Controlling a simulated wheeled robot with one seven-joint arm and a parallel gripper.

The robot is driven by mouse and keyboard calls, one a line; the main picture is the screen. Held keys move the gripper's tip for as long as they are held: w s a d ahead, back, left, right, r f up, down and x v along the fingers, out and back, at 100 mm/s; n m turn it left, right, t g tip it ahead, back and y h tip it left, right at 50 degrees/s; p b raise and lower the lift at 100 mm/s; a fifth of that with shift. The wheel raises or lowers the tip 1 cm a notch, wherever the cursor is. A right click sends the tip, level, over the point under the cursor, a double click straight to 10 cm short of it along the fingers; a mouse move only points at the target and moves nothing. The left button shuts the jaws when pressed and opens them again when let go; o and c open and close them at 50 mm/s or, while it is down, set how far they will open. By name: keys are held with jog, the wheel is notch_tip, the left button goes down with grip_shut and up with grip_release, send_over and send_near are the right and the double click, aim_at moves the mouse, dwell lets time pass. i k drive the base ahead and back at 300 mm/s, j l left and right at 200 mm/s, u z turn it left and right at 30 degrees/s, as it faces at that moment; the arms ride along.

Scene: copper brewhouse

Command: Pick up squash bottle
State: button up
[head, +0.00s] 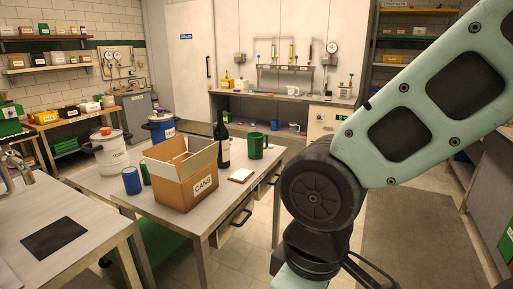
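A dark bottle (222,148) with a slim neck and a pale label stands upright on the metal table (225,205), behind and to the right of an open cardboard box. It is the only clear bottle on this table; I cannot read its label to tell whether it is the squash bottle. The box hides part of its left side. My arm crosses the right of the view, and my gripper is out of the picture.
On the table are the cardboard box (189,190) marked CANS, a blue cup (131,181), a green can (146,174), a green mug (256,146) and a small pale-topped block (241,175). A white tub (112,157) stands left. A dark mat (54,236) lies on the near-left counter.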

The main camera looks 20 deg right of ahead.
aim_at(220, 134)
jog(key=i+l+u, duration=0.1)
jog(key=i, duration=0.4)
jog(key=i+l+u, duration=0.1)
jog(key=i+l, duration=0.25)
jog(key=i+l+u, duration=0.1)
jog(key=i+l, duration=0.2)
jog(key=i, duration=0.25)
jog(key=i+l+u, duration=0.1)
jog(key=i+l, duration=0.2)
jog(key=i, duration=0.2)
